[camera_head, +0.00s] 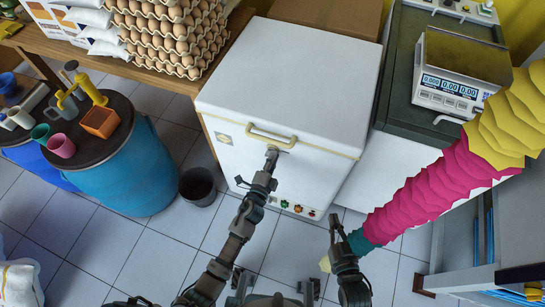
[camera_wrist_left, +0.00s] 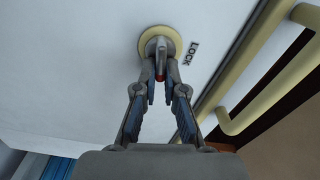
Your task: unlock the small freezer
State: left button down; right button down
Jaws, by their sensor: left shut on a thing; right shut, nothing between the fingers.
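The small freezer (camera_head: 290,75) is a white chest with its lid down and a cream handle (camera_head: 271,137) at the front; the handle also shows in the wrist view (camera_wrist_left: 265,95). Beside the handle, the wrist view shows a round lock (camera_wrist_left: 150,36) with a cream ring and the printed word LOCK. A small grey key-like piece with a red mark (camera_wrist_left: 160,72) stands at the lock. My left gripper (camera_head: 271,155) is shut on this piece, just below the handle; its fingers (camera_wrist_left: 160,88) partly hide it. My right gripper (camera_head: 335,225) is shut and empty, right of the freezer's lower front.
Egg trays (camera_head: 175,35) stand on a wooden table to the left. A blue drum (camera_head: 130,170) with cups and a black bin (camera_head: 198,185) stand at left. A scale (camera_head: 462,75) rests on a counter at right. The tiled floor in front is mostly free.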

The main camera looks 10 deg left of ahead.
pick_arm(q)
jog(key=shift+s+d+f+m, duration=0.1)
jog(key=shift+f+m, duration=0.1)
jog(key=shift+m, duration=0.4)
jog(key=shift+d+f+m, duration=0.1)
jog(key=shift+f+m, duration=0.1)
jog(key=shift+m, duration=0.4)
jog(key=shift+f, duration=0.1)
jog(key=c, duration=1.3)
grip_release()
jog(key=shift+o, duration=0.2)
jog(key=v, duration=1.1)
jog(key=shift+s, duration=0.4)
jog(key=shift+a, duration=0.15)
